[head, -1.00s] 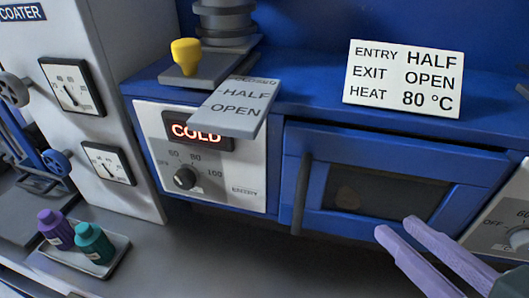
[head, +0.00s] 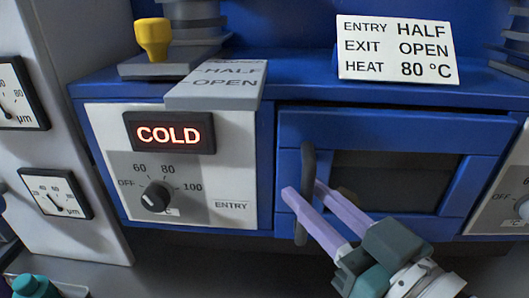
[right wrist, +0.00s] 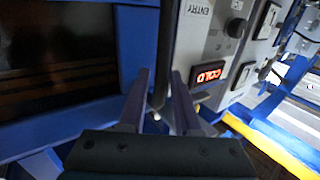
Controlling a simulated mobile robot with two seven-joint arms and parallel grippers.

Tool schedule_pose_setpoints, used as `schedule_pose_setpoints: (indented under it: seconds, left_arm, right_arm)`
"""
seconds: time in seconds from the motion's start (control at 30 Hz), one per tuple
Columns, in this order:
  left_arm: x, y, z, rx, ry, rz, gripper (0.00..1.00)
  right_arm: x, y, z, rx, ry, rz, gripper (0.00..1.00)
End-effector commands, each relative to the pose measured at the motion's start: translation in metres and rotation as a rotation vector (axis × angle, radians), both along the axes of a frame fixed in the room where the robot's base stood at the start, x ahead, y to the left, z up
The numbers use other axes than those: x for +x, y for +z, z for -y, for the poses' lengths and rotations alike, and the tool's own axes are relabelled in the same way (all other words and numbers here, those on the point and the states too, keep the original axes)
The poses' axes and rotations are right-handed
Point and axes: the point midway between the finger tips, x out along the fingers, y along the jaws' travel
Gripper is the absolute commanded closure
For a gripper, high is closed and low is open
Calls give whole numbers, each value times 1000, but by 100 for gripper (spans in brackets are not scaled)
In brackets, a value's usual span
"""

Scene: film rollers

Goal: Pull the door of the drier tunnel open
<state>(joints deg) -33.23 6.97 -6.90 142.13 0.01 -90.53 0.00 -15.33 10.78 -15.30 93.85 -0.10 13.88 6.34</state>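The blue door (head: 440,228) of the drier tunnel looks shut, with a dark window (head: 390,180) in it; it fills the left of the right wrist view (right wrist: 60,115). Its upright dark handle (head: 307,160) is on the door's left side. My right gripper (head: 303,190) is at the handle, its two lilac fingers apart, one on each side of it. In the right wrist view the dark bar of the handle (right wrist: 166,50) shows between the fingertips. I cannot tell whether either finger touches it. My left gripper is not in view.
Left of the door is the entry panel (head: 225,150) with a lit COLD display (head: 168,133) and a knob (head: 156,197). A grey HALF/OPEN plate (head: 217,85) and a yellow-knobbed part (head: 153,38) are above. A white sign (head: 397,50) stands on the ledge.

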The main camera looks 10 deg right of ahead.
Motion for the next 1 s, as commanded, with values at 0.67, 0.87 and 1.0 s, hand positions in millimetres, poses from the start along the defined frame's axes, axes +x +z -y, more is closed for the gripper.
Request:
schedule_pose_setpoints:
  seconds: [0.67,0.87,1.0]
  left_arm:
    - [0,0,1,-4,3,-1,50]
    - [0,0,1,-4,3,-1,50]
    - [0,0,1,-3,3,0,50]
  right_arm:
    - [10,0,-4,1,0,0,97]
    - [10,0,-4,1,0,0,100]
    - [10,0,-3,1,0,0,100]
